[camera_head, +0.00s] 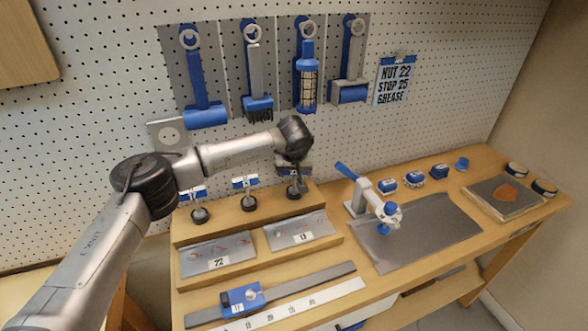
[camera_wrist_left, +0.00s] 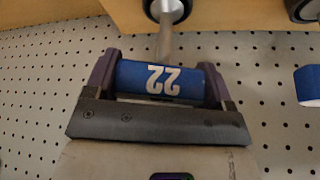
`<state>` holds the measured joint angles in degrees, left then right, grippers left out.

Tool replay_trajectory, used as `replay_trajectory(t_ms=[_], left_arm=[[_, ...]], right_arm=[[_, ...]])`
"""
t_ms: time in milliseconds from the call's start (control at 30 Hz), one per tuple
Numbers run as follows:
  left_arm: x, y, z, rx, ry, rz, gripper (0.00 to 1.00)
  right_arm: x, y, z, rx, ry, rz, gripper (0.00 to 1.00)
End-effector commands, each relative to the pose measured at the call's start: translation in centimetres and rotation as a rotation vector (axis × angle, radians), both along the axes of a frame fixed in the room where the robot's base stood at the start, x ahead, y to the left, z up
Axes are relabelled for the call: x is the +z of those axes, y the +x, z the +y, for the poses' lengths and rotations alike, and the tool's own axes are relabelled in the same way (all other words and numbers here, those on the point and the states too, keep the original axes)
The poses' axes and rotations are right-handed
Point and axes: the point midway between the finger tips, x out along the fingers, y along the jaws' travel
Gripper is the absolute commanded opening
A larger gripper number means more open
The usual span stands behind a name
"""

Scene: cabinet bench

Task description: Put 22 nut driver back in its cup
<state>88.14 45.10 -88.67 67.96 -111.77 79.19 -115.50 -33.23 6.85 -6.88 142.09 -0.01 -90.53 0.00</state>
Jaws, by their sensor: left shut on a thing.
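The 22 nut driver has a blue handle (camera_wrist_left: 160,82) with a white "22", seen upside down in the left wrist view. My left gripper (camera_head: 293,169) is shut across this handle, above the right end of the wooden step. In the head view this cup (camera_head: 297,191) is right below the gripper. I cannot tell whether the tip is inside it. Two other drivers stand in the left cup (camera_head: 200,215) and middle cup (camera_head: 250,203). My right gripper is out of view.
Two grey trays, the left one (camera_head: 190,268) labelled 22, lie in front of the cups. A blue and white clamp (camera_head: 358,196) stands by a grey mat (camera_head: 430,243). Tools hang on the pegboard behind, beside a sign (camera_head: 395,82). A blue slide gauge (camera_head: 243,297) lies in front.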

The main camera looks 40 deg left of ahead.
Motion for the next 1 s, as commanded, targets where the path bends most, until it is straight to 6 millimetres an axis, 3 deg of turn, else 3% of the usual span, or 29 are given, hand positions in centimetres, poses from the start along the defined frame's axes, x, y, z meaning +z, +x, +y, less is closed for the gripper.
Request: replay_trajectory(t_ms=[33,67,300,633,1000], left_arm=[[0.1,0.0,0.0,0.0,0.0,-0.001,0.39],[0.1,0.0,0.0,0.0,0.0,-0.001,0.78],[0.1,0.0,0.0,0.0,0.001,-0.001,1.0],[0.7,-0.2,-0.1,0.0,0.0,0.0,1.0],[7.0,-2.2,-1.8,-0.002,-0.001,-0.003,1.0]], right_arm=[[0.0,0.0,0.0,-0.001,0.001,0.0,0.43],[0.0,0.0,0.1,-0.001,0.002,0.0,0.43],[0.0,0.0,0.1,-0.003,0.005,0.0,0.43],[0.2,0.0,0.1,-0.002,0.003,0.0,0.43],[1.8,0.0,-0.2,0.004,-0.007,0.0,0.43]])
